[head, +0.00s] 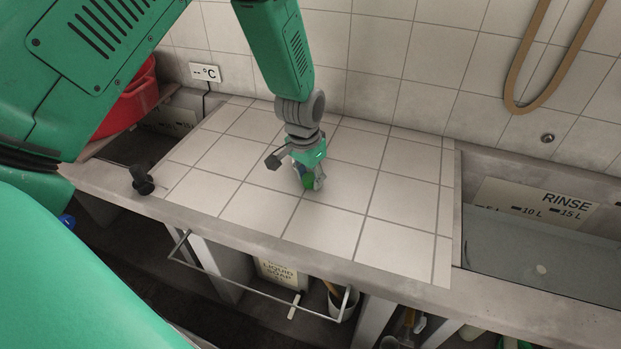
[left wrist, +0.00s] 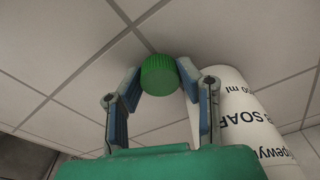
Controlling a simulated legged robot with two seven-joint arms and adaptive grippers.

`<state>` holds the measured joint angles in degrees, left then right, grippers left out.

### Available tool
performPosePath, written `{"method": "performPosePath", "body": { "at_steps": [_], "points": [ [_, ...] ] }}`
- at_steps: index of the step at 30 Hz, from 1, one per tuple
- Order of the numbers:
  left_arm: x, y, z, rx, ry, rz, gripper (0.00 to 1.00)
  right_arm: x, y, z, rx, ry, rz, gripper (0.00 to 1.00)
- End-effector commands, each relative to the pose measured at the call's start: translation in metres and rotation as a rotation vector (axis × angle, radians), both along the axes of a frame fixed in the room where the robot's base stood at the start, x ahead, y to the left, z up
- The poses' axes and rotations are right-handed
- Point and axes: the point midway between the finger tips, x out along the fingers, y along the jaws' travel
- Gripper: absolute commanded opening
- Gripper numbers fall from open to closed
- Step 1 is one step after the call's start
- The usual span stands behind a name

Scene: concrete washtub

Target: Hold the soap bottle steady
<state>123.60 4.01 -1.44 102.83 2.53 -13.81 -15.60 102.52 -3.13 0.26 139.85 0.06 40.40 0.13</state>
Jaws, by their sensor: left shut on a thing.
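My left gripper (head: 309,176) points down at the tiled worktop, near its middle. In the left wrist view, its two fingers (left wrist: 158,85) are shut on a ribbed green cap (left wrist: 160,72). A white soap bottle (left wrist: 232,104) with black lettering stands out at the right of the left wrist view, behind the right-hand finger and partly cut off by the frame. I cannot make the bottle out in the head view. My right gripper is not in view.
The tiled worktop (head: 399,204) around the gripper is clear. A sunken basin with a RINSE sign (head: 535,205) lies to the right, a red tub (head: 128,103) to the left. A dark knob (head: 142,180) sits on the front left edge. A rail (head: 262,288) runs below the front edge.

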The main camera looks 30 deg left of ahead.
Motion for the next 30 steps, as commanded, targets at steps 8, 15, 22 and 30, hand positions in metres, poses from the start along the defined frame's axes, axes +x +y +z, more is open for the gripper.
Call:
{"method": "performPosePath", "body": {
  "at_steps": [8,15,22,30],
  "points": [
    [0.001,0.000,0.038,0.001,-0.003,-0.001,0.20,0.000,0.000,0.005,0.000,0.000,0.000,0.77],
    [0.001,0.000,0.089,0.000,-0.005,-0.001,0.20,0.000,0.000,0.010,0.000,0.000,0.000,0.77],
    [0.001,0.000,0.134,0.000,-0.004,0.000,0.20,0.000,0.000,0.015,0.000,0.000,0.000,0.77],
    [0.001,0.000,0.169,0.002,-0.002,-0.001,0.20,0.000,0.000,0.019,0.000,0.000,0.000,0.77]
  ]
}}
